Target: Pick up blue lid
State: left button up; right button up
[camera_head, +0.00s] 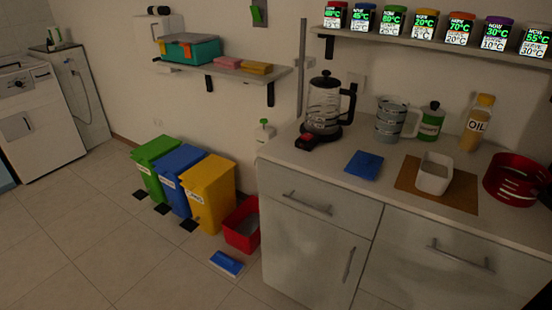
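A flat blue lid (364,165) lies on the pale countertop (330,174), near its front edge. It sits to the right of the glass coffee press (324,108) and to the left of the brown mat (458,196). Nothing covers the lid. Neither my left gripper nor my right gripper shows in the head view.
A white container (434,174) stands on the mat, with a red slotted bowl (516,178) to its right. A measuring jug (390,119), green bottle (431,122) and oil bottle (475,124) stand behind. Bins (208,192) stand left of the cabinet.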

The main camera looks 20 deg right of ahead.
aim_at(364, 164)
jog(key=u, duration=0.7)
jog(key=i, duration=1.3)
jog(key=z, duration=0.7)
